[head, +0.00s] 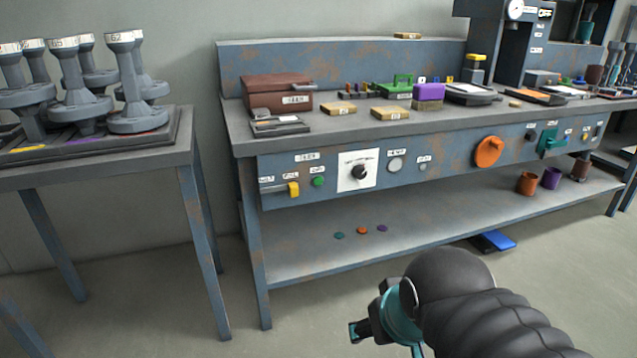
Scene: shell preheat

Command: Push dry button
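The workbench front panel (448,160) carries a row of controls with small labels that are too blurred to read, so I cannot tell which button is dry. A green round button (318,181) sits left of a black knob (360,172) on a white plate. A grey round button (396,164) and a smaller grey button (422,166) sit right of the knob. My gripper (384,342) is low in the picture, well in front of the bench and apart from the panel. Its end is partly cut off by the bottom edge, and I cannot tell its opening.
A yellow lever (293,189), an orange rotary handle (488,152) and a green handle (551,143) stick out of the panel. A side table (90,160) with several grey stands is at left. A blue object (492,241) lies under the bench. The floor before it looks clear.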

